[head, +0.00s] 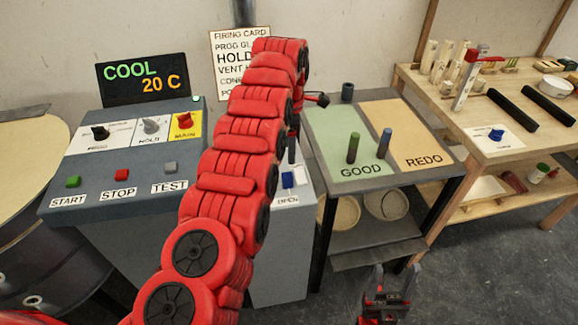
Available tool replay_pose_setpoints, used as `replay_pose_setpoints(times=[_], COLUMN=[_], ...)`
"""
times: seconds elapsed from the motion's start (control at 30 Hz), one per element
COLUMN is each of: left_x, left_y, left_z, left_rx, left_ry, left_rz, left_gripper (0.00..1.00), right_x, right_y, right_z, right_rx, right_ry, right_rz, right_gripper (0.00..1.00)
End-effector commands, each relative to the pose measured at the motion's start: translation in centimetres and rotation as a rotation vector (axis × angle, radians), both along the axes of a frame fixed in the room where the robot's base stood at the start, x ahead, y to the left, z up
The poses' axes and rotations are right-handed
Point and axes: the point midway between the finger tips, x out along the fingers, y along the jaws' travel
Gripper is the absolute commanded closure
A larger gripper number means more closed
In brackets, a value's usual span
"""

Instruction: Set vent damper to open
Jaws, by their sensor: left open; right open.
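A blue handle (287,180), which looks like the vent damper's, shows on a pale panel beside my red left arm. A label (287,200) below it is partly covered and seems to read OPEN. The handle's exact setting cannot be told. My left arm rises across the middle of the view and bends down at its top end. My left gripper (292,150) is mostly hidden behind the arm, just above the blue handle; whether it touches cannot be seen. My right gripper (385,297) is open and empty, low over the floor at the bottom.
A grey console (120,160) with knobs, buttons and a COOL 20 C display (145,80) stands at left. A firing card (232,62) hangs behind my arm. A GOOD/REDO table (345,186) and a wooden bench (500,150) stand at right. The floor at lower right is clear.

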Motion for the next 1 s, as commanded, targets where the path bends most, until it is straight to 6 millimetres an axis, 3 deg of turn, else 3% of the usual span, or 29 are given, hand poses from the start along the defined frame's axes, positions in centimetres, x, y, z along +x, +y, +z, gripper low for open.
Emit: replay_pose_setpoints(times=[0.03, 0.1, 0.3, 1.0], left_x=[0.1, 0.1, 0.0, 0.0], left_y=[0.2, 0.2, 0.0, -0.1], left_z=[1.6, 2.8, 5.4, 5.8], left_rx=[0.000, 0.000, 0.000, 0.000], left_ry=[0.000, -0.001, 0.001, 0.000], left_rz=[0.003, 0.002, 0.000, 0.000], left_gripper=[0.30, 0.30, 0.30, 0.30], right_x=[0.0, 0.0, 0.0, 0.0], right_y=[0.0, 0.0, 0.0, 0.0], right_z=[0.9, 1.6, 3.9, 4.3], right_rx=[0.000, 0.000, 0.000, 0.000], right_ry=[0.000, 0.000, 0.000, 0.000], right_rz=[0.000, 0.000, 0.000, 0.000], right_gripper=[0.36, 0.36, 0.36, 0.36])
